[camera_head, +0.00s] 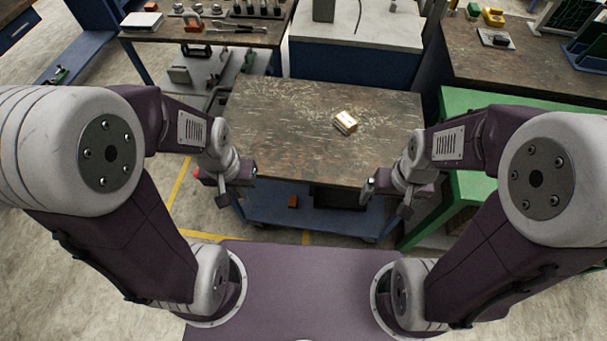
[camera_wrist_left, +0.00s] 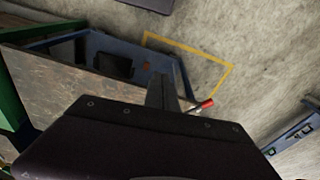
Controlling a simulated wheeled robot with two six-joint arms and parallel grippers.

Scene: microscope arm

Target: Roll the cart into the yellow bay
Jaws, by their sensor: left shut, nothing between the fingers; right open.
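The cart has a worn brown top (camera_head: 290,125) and a blue lower shelf (camera_head: 300,208). It stands in front of me, and its blue frame also shows in the left wrist view (camera_wrist_left: 130,45). The yellow bay line (camera_head: 178,190) runs on the floor left of the cart and along its near side; a corner shows in the left wrist view (camera_wrist_left: 232,67). The cart hides the rest of the bay. My left gripper (camera_head: 252,172) is shut and empty at the cart's near left corner. My right gripper (camera_head: 368,188) is open at the near right edge.
A green table (camera_head: 455,205) stands close on the right. A grey-topped blue cabinet (camera_head: 355,30) and a tool bench (camera_head: 210,30) stand behind. Bare floor lies to the left.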

